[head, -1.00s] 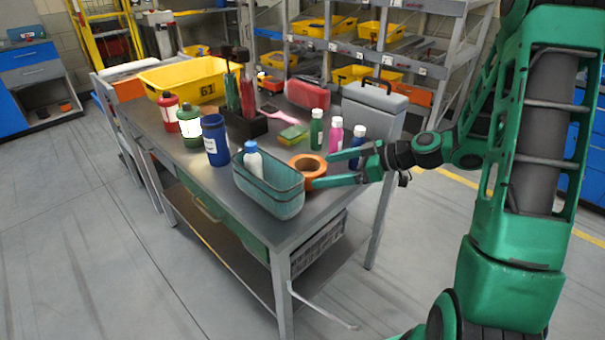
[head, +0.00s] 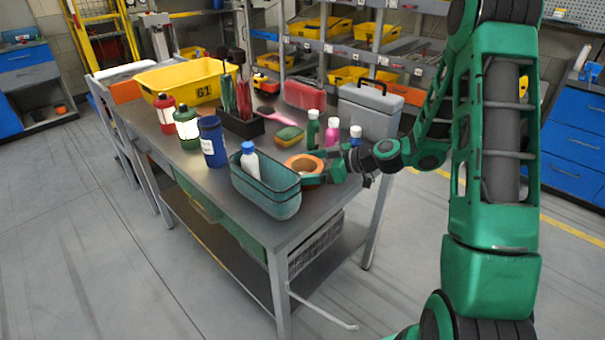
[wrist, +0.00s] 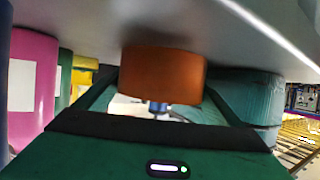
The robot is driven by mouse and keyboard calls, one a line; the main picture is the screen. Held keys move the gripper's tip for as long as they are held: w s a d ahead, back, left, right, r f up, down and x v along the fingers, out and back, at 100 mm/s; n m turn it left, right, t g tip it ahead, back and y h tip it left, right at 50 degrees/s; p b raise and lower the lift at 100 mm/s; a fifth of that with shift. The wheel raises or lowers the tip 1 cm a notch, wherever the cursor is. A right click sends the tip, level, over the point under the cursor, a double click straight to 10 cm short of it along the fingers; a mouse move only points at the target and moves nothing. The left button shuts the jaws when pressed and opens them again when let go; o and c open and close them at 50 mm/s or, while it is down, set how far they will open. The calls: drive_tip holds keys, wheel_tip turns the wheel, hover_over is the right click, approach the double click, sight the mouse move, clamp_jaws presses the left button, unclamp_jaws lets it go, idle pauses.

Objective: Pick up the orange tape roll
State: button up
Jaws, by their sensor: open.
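The orange tape roll (head: 295,160) lies on the metal table next to the teal bin. In the wrist view the roll (wrist: 163,72) shows large and close, between my two green fingers. My gripper (head: 316,171) is low over the table at the right side of the roll and is open, with its fingers reaching around the roll. Part of the roll is hidden behind my gripper in the head view. I cannot tell whether either finger touches it.
The teal bin (head: 268,196) holding a white bottle with a blue cap (head: 249,158) stands close left of the roll. A green bottle (head: 312,130), a pink bottle (head: 332,134) and a dark blue bottle (head: 355,138) stand close behind my gripper. A sponge (head: 289,134) lies behind the roll.

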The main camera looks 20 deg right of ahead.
drive_tip(key=shift+x, duration=1.45)
drive_tip(key=c, duration=0.9)
drive_tip(key=shift+c, duration=0.2)
wheel_tip(320, 180, up, 10)
drive_tip(key=shift+r, duration=0.1)
